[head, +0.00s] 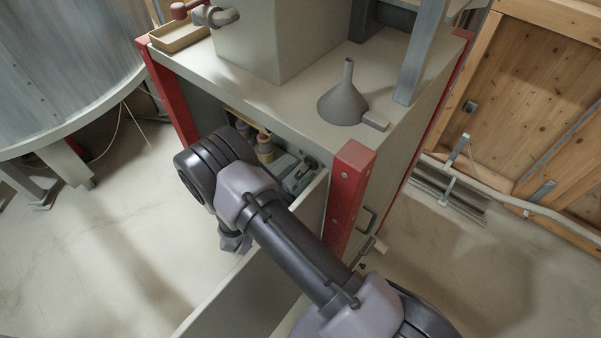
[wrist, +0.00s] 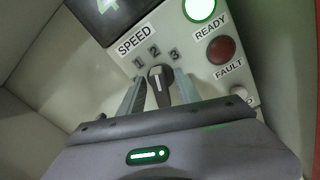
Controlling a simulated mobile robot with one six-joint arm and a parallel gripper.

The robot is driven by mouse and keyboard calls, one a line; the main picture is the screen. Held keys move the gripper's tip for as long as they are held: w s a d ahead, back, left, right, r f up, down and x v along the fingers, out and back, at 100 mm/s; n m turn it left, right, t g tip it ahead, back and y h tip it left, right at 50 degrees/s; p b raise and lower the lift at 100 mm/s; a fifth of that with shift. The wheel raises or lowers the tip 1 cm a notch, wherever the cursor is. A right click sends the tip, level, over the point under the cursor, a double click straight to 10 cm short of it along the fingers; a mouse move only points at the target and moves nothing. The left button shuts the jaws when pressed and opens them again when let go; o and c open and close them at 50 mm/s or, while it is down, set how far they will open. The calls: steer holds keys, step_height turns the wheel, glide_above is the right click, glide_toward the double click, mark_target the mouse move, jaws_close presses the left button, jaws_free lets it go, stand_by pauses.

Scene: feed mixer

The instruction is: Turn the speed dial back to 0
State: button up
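The speed dial (wrist: 160,88) is a dark knob with a white pointer line on a pale panel, in the upper middle of the wrist view. Its pointer is up, roughly toward the 2. The marks 1, 2 and 3 show above it; no 0 is visible. My gripper (wrist: 159,80) is open, its two grey fingers astride the knob, with a narrow gap seen on each side. I cannot tell whether either finger touches it. In the head view my arm reaches to the open cabinet front, and the dial is hidden there.
A lit green READY lamp (wrist: 200,9), a dark red FAULT lamp (wrist: 221,50) and a partly cut-off display (wrist: 110,14) share the panel. A grey funnel (head: 342,103) stands on the cabinet top. A red corner post (head: 349,195) rises close beside my arm.

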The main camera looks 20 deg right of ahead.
jaws_close()
steer(key=n, duration=0.4)
steer(key=shift+w+a+n, duration=0.1)
steer(key=shift+n, duration=0.2)
steer(key=n, duration=0.4)
steer(key=shift+w+a+n+b, duration=0.1)
steer(key=shift+n+b, duration=0.2)
steer(key=n, duration=0.4)
steer(key=shift+w+f, duration=0.1)
steer(key=shift+f+n, duration=0.1)
steer(key=shift+n, duration=2.2)
